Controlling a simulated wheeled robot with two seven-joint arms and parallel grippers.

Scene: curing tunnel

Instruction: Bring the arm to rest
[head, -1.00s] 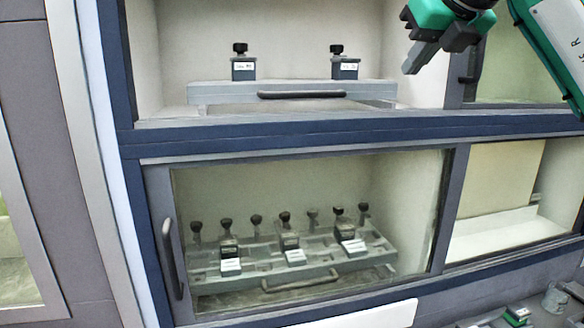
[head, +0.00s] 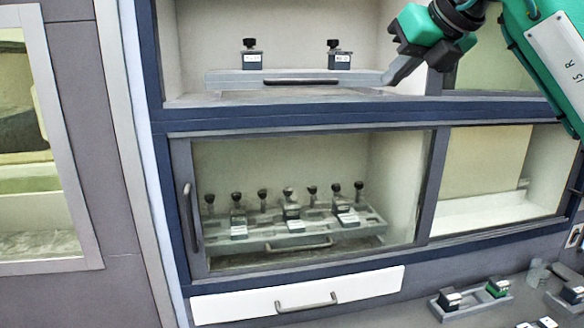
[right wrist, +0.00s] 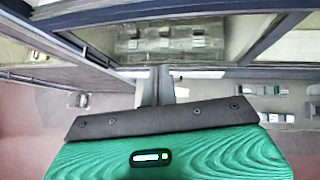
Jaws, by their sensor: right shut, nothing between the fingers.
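My right gripper (head: 390,78) is shut and empty, on a green and black arm that comes in from the upper right. In the head view its fingertips overlap the right end of the grey tray (head: 225,79) in the open upper bay; I cannot tell the depth between them. In the right wrist view the closed fingers (right wrist: 157,85) show in front of the glazed lower bay, with nothing held. My left gripper is not in view.
Two dark-knobbed blocks (head: 252,62) stand on the upper tray. Below, a framed glass door (head: 187,205) covers a tray with several knobbed pieces. A white drawer (head: 240,306) sits beneath. Small trays with blocks (head: 470,308) are at the lower right.

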